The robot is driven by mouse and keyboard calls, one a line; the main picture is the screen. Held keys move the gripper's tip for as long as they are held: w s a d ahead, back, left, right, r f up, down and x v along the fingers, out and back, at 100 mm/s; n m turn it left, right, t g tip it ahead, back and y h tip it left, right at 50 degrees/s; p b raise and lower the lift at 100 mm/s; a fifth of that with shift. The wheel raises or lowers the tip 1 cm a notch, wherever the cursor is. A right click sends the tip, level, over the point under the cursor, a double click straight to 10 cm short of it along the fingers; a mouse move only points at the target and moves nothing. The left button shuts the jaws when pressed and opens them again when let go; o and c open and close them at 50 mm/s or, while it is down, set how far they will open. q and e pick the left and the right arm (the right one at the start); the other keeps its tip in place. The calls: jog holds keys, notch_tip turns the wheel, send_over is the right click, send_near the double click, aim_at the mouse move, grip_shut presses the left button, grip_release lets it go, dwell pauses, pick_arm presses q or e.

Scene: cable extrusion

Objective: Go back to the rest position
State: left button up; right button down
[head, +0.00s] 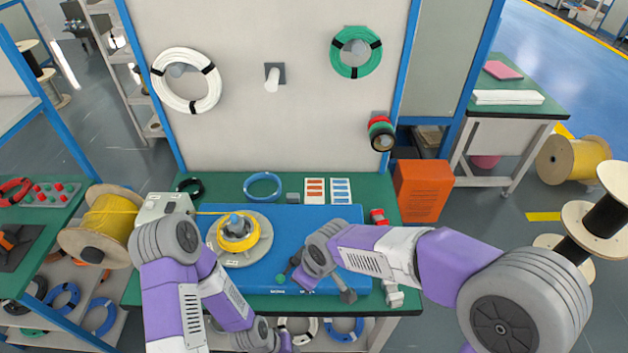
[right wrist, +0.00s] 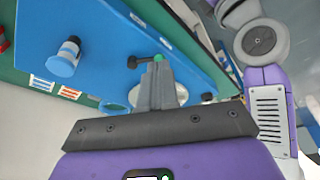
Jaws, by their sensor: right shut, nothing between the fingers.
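My right gripper (head: 292,272) is low over the front of the blue board, beside a small green-topped knob (head: 280,278). In the right wrist view its fingers (right wrist: 160,85) are together and empty, with the green knob (right wrist: 158,58) just past their tips; I cannot tell whether they touch. My left arm (head: 225,295) folds down at the left front of the bench. Its wrist (head: 258,335) is at the bottom edge, and its fingers do not show clearly. A yellow cable coil (head: 238,243) sits around a hub on a round disc on the board.
The blue board (head: 330,220) lies on a green bench. Behind are a blue coil (head: 263,186), orange and blue cards (head: 314,191) and a panel with hung coils. A yellow cable spool (head: 110,217) stands left, an orange box (head: 422,190) right. Space above the board's right is partly taken by my right arm.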

jog(key=s+d+f+m+g+y, duration=0.1)
jog(key=d+f+m, duration=0.25)
jog(key=f, duration=0.45)
jog(key=s+d+f+m, duration=0.1)
jog(key=d+f+m, duration=0.25)
jog(key=f, duration=0.55)
jog(key=s+d+f+m, duration=0.7)
jog(key=s+f, duration=0.1)
jog(key=f, duration=0.1)
jog(key=shift+s+d+f+m, duration=0.25)
jog(key=shift+d+f+m, duration=0.05)
jog(key=shift+f, duration=0.05)
